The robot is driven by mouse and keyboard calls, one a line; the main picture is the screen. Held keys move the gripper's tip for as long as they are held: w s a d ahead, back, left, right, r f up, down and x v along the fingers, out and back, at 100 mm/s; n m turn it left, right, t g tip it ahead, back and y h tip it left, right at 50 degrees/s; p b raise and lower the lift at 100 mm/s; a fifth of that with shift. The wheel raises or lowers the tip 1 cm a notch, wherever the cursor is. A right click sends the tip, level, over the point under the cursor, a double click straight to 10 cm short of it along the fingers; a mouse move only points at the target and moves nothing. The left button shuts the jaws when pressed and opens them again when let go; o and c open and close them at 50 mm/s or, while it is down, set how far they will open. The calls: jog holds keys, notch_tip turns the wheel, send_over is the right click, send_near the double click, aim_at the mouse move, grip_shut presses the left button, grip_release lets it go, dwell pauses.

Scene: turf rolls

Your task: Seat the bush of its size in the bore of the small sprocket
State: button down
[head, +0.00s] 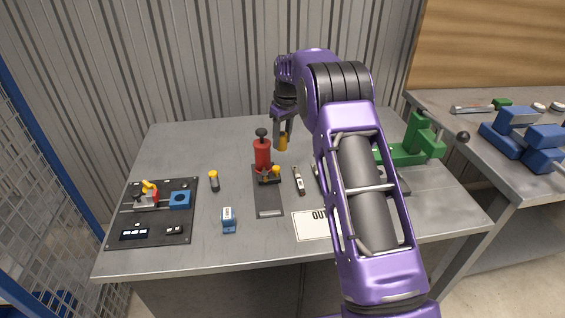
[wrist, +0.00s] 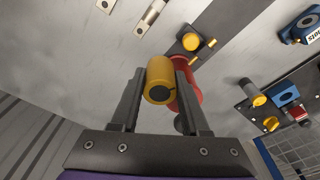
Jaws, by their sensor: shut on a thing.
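My gripper (head: 283,143) is shut on a yellow bush (head: 283,141) and holds it above the back middle of the table. In the wrist view the bush (wrist: 160,77) sits between the two fingers, with a dark round spot on its near end. A second yellow-topped piece with a grey lower body (head: 214,181) stands on the table at the left; I cannot tell its size against the held one. I cannot make out the small sprocket or its bore in either view. My arm hides part of the table's right side.
A red cylinder with a black knob (head: 262,152) stands on a dark plate (head: 268,204) close to my gripper. A fixture board (head: 121,214) lies left, a blue box (head: 228,221) front, a green press (head: 421,142) right. The table's back left is clear.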

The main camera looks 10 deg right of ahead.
notch_tip(320, 180, down, 9)
jog(key=shift+r, duration=0.1)
dwell(0.3)
jog(key=shift+f, duration=0.2)
jog(key=c, duration=0.7)
grip_release()
